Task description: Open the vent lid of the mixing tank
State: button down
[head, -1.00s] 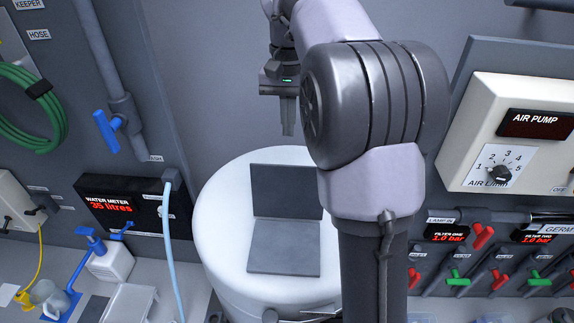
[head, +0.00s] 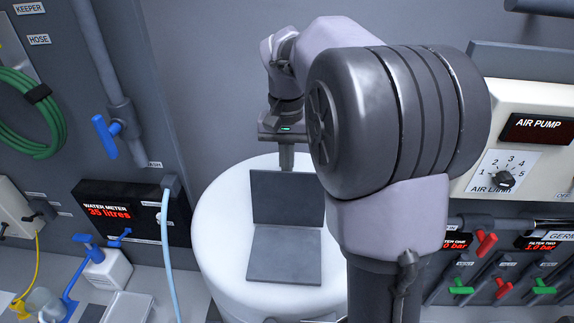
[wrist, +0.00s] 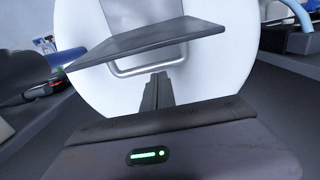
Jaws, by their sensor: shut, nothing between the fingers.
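The mixing tank (head: 222,240) is round and white, in the middle of the head view. On its top are two grey panels, a far one (head: 287,197) and a near one (head: 284,257), meeting at a crease. The far panel looks tilted up from the near one. The wrist view shows a dark panel (wrist: 150,45) standing out edge-on, with a metal bar handle (wrist: 148,70) beside it. My gripper (head: 287,160) is shut and empty at the far panel's back edge, its tips partly hidden. In the wrist view its fingers (wrist: 158,82) point towards the handle; contact is unclear.
A water meter (head: 115,210) and pale blue hose (head: 167,255) are left of the tank. The air pump box (head: 515,100) and several coloured valves (head: 487,243) are to the right. My arm covers the tank's right side in the head view.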

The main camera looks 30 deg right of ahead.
jog(key=shift+s+a+r+t+h+b, duration=0.15)
jog(key=shift+s+a+r+t+b, duration=0.1)
jog(key=shift+s+a+r+b, duration=0.25)
jog(key=shift+s+a+r+t+h+b, duration=0.15)
jog(key=shift+s+a+t+b, duration=0.15)
jog(key=shift+s+b, duration=0.35)
jog(key=shift+w+d, duration=0.1)
notch_tip(320, 180, up, 17)
jog(key=s+p, duration=0.1)
jog(key=p, duration=0.3)
jog(key=shift+a+r, duration=0.15)
jog(key=shift+a, duration=0.3)
